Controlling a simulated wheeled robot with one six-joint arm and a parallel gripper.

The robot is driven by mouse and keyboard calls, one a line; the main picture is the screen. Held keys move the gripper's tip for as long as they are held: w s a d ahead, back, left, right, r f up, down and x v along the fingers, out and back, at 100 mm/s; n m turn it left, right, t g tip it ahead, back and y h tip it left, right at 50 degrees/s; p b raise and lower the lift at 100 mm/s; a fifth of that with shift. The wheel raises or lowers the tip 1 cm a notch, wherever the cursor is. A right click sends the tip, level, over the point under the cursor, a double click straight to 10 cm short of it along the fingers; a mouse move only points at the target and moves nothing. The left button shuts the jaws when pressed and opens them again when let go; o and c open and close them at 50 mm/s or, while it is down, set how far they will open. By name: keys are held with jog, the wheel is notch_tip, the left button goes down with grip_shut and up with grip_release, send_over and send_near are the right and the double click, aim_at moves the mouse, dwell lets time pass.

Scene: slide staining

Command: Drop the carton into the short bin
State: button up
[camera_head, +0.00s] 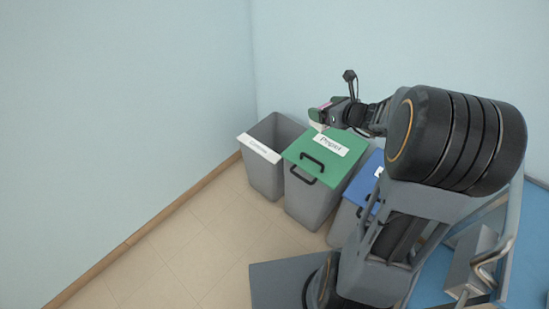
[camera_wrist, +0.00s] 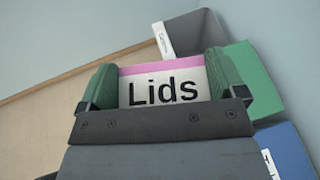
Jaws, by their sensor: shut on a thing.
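The carton (camera_wrist: 165,86) is white with a pink edge and the word "Lids", and it sits between the two green finger pads of my gripper (camera_wrist: 163,85) in the wrist view. In the head view my gripper (camera_head: 326,115) is shut on the carton (camera_head: 320,125), above the back part of the green-lidded bin. The short bin (camera_head: 262,170) is likely the open grey one at the left, with a white label; its inside is empty as far as I see. It also shows in the wrist view (camera_wrist: 192,34), beyond the carton.
A grey bin with a closed green lid (camera_head: 305,153) labelled "Paper" stands right beside the open bin. A blue-lidded bin (camera_head: 371,178) is further right, partly behind my arm. Walls (camera_head: 130,100) close the corner behind the bins. The tiled floor (camera_head: 190,245) in front is clear.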

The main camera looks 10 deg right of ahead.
jog(key=shift+d+r, duration=0.95)
jog(key=shift+r, duration=0.1)
